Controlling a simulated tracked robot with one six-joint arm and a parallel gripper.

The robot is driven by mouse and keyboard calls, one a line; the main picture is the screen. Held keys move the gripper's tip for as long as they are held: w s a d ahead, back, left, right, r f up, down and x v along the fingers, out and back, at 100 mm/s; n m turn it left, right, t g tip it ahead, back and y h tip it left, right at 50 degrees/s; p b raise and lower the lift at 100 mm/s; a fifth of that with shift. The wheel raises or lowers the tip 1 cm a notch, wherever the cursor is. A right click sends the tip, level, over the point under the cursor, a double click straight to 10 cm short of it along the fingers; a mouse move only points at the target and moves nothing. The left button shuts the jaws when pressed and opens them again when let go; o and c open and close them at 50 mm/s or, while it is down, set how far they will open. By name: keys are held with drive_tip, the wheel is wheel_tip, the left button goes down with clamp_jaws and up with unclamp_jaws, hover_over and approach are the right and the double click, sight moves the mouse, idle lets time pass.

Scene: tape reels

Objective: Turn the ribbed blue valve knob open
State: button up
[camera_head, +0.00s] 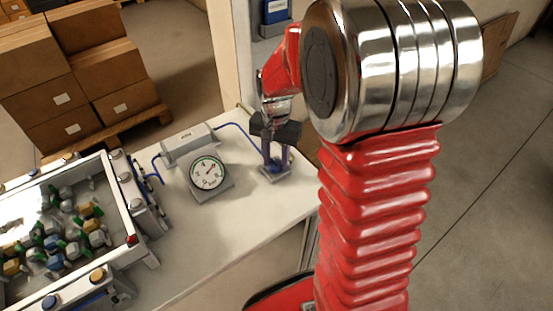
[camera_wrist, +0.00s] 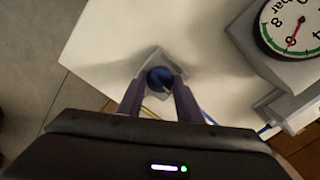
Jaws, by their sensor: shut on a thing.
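The blue valve knob (camera_wrist: 160,79) sits on a small grey base (camera_wrist: 152,57) on the white table, close to the table's edge. My gripper (camera_wrist: 158,90) comes at the knob with its two dark purple fingers on either side of it, shut on it. In the head view my gripper (camera_head: 277,160) points down over the knob (camera_head: 276,166), which is partly hidden between the fingers. A round gauge (camera_head: 208,173) with a green arc and a red needle stands left of the knob; it also shows in the wrist view (camera_wrist: 298,25). The knob's ribs are too small to make out.
A grey box (camera_head: 187,143) with blue tubes stands behind the gauge. A white-framed bin (camera_head: 130,215) of small coloured parts is at the left. Cardboard boxes (camera_head: 110,75) stand on a pallet behind. The table front (camera_head: 215,235) is clear.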

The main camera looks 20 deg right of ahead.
sight(275, 161)
drive_tip(key=shift+w, duration=0.1)
drive_tip(key=o, duration=1)
drive_tip(key=shift+o, duration=0.2)
drive_tip(key=shift+r, duration=0.15)
wheel_tip(275, 161, up, 14)
drive_tip(key=shift+f, duration=0.25)
